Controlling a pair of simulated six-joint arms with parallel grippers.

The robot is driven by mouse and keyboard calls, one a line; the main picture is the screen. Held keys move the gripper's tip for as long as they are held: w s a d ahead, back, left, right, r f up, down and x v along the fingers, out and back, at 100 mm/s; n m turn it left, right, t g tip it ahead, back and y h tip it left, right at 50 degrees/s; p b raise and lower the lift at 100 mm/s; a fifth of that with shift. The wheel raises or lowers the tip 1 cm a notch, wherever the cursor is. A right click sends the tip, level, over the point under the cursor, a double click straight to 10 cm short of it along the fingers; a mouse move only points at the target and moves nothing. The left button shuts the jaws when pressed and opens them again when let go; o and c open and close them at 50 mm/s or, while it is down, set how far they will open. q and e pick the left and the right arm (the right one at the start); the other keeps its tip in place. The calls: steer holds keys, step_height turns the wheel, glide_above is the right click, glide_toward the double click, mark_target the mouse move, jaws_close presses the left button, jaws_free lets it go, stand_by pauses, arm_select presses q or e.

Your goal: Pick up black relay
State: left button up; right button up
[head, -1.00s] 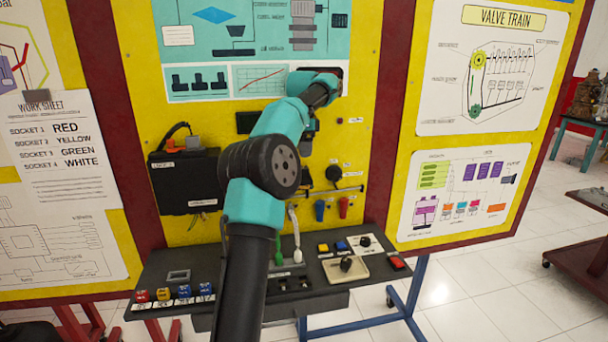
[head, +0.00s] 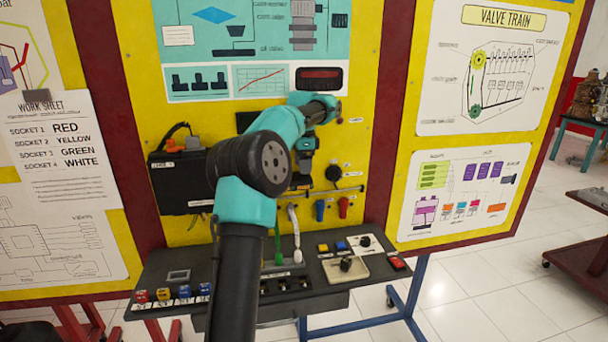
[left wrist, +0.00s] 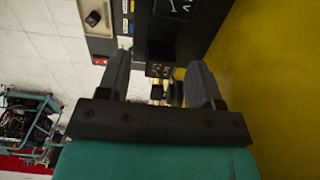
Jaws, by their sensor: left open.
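My left gripper (head: 301,182) is in front of the yellow board, below the teal poster, with its fingers pointing down. In the left wrist view the left gripper (left wrist: 160,62) is open, its two dark fingers apart. A small black block with white markings (left wrist: 160,70), which looks like a relay, shows between the fingers. I cannot tell whether they touch it. A larger dark piece with a white marking (left wrist: 176,8) lies beyond it. In the head view my arm and gripper hide that part of the board, so I cannot make out the relay there. My right gripper is not in view.
A black box (head: 183,186) is mounted left of the gripper. A black round knob (head: 333,173), a blue piece (head: 320,209) and a red piece (head: 343,207) are on the board to the right. A dark console shelf (head: 230,258) with switches juts out below.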

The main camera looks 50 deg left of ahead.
arm_select(q)
steer(key=shift+f, duration=0.25)
stand_by(0.7)
steer(key=shift+c, duration=0.4)
steer(key=c, duration=0.9)
